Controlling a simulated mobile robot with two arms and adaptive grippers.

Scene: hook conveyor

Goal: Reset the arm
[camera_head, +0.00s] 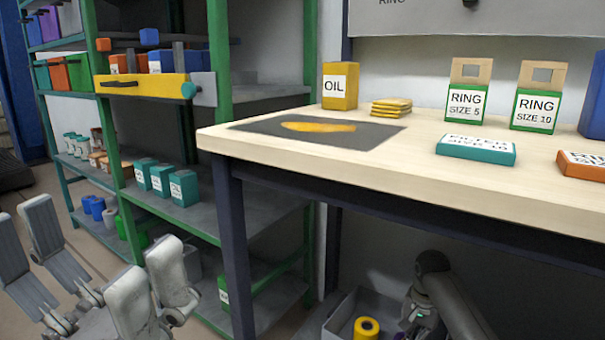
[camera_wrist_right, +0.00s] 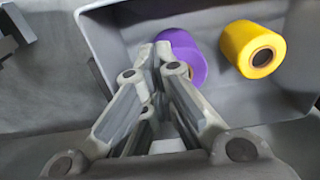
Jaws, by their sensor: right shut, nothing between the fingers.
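My left gripper (camera_head: 95,262) is at the lower left of the head view, its fingers spread wide with nothing between them. My right arm (camera_head: 440,285) reaches down beneath the table at the bottom of the head view, where its fingers are mostly cut off. In the right wrist view my right gripper (camera_wrist_right: 155,55) is shut and empty. Its fingertips overlap the edge of a purple roll (camera_wrist_right: 188,58) in a grey bin (camera_wrist_right: 110,45); I cannot tell whether they touch it. A yellow roll (camera_wrist_right: 253,48) lies to the right in the same bin.
The wooden table (camera_head: 330,175) stands above the bin and beside my right arm. It holds a yellow oil box (camera_head: 340,86), a dark mat (camera_head: 375,133) and ring boxes (camera_head: 466,92). A green-framed shelf (camera_head: 222,60) with boxes stands behind my left gripper.

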